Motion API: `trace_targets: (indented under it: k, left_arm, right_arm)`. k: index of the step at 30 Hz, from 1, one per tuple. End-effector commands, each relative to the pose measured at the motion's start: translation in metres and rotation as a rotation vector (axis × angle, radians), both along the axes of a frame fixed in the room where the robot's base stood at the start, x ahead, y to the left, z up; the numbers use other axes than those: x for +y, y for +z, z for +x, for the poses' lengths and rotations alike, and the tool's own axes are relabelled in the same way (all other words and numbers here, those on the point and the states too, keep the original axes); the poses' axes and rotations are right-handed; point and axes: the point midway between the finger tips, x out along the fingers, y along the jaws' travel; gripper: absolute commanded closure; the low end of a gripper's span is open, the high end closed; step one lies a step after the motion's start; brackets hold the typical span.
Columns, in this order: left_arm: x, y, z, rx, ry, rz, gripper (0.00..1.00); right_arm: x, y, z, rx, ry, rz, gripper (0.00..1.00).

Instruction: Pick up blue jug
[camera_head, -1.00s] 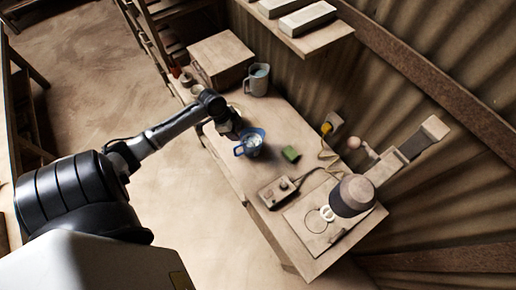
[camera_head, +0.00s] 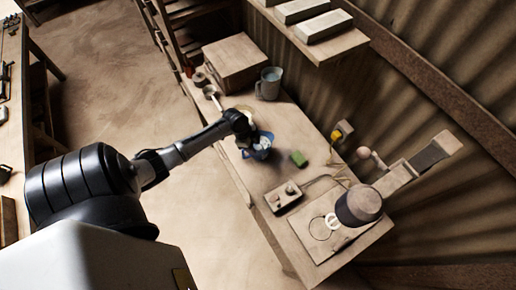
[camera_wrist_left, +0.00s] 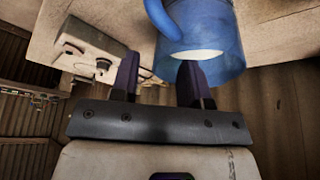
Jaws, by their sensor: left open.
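The blue jug (camera_head: 262,148) stands on the workbench, with a pale inside showing at its top. In the left wrist view the jug (camera_wrist_left: 222,48) is large at the top, with its curved handle on its left side. My left gripper (camera_head: 246,147) is at the left side of the jug in the head view and partly hides it. In the wrist view its fingers (camera_wrist_left: 158,78) are apart with nothing held. The right finger overlaps the jug's lower edge; I cannot tell if they touch. My right gripper is not in view.
The workbench (camera_head: 238,168) also holds a grey jug (camera_head: 269,83), a wooden box (camera_head: 233,62), a green block (camera_head: 299,159), a control box (camera_head: 284,196) and a press (camera_head: 360,206). A shelf with pale blocks (camera_head: 323,25) hangs above, by the corrugated wall.

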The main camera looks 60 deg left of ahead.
Motion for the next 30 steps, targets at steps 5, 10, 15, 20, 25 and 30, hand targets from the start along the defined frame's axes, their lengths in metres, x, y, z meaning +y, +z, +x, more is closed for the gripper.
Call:
trace_targets:
  k: [5, 10, 15, 20, 25, 30]
  left_arm:
    - [-0.006, -0.019, 0.006, 0.001, 0.003, -0.005, 0.58]
    - [-0.010, -0.037, 0.010, 0.001, 0.003, -0.004, 0.58]
    - [-0.012, -0.045, 0.012, 0.000, 0.000, 0.000, 0.58]
    - [-0.012, -0.045, 0.012, 0.000, 0.000, 0.000, 0.58]
    - [-0.012, -0.045, 0.012, 0.000, 0.001, 0.000, 0.68]
    - [-0.012, -0.045, 0.012, 0.000, 0.001, 0.000, 0.84]
  right_arm:
    - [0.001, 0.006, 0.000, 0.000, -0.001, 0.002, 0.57]
    - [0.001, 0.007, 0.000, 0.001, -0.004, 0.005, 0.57]
    - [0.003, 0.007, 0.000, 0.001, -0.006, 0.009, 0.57]
    - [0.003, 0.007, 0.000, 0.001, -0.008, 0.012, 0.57]
    - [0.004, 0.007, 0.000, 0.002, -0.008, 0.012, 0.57]
    - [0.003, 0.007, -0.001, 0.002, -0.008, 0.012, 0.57]
